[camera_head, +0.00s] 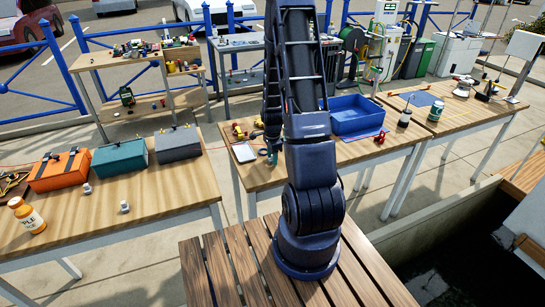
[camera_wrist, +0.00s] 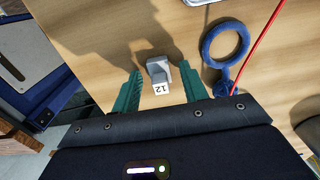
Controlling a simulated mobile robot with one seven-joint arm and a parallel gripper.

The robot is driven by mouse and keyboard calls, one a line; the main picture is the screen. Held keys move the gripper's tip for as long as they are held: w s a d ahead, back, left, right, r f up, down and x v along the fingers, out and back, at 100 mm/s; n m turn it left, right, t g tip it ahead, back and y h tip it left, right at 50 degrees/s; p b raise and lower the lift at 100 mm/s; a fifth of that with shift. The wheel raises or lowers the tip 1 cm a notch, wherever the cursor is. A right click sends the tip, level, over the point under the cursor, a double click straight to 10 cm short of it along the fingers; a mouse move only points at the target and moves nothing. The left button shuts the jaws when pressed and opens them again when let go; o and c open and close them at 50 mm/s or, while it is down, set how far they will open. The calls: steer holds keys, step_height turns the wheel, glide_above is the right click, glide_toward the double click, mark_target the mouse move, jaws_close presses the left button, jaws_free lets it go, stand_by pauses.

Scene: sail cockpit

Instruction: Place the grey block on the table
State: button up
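The grey block (camera_wrist: 158,72), with a white face marked "12", shows in the wrist view on the wooden table top (camera_wrist: 105,35). It lies between the green fingertips of my gripper (camera_wrist: 160,80), with a gap visible on each side. My gripper is open; I cannot tell how far above the table top the fingertips are. In the head view my gripper (camera_head: 272,152) is low over the front left of the middle table (camera_head: 262,177). The block is not discernible there.
A blue ring-shaped tool (camera_wrist: 225,45) and a red cable (camera_wrist: 262,45) lie right of the block. A blue bin (camera_head: 355,118) stands on the middle table. The left table (camera_head: 160,205) carries toolboxes, an orange bottle (camera_head: 28,216) and two small pale objects, with bare wood at front.

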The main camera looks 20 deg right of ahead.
steer(key=shift+r, duration=0.1)
steer(key=s+a+r+n+t, duration=0.1)
steer(key=s+r+n, duration=0.1)
steer(key=r, duration=0.9)
steer(key=s+a+r+n, duration=0.2)
steer(key=r+n, duration=0.1)
steer(key=r, duration=0.9)
steer(key=s+a+r+n+t, duration=0.1)
steer(key=s+a+r+n, duration=0.1)
steer(key=s+r+n, duration=0.4)
steer(key=s+a+r+n+t, duration=0.2)
steer(key=s+r+n, duration=0.5)
steer(key=s, duration=0.6)
steer(key=shift+a+r+t, duration=0.3)
steer(key=shift+a+r, duration=0.35)
steer(key=shift+r, duration=0.75)
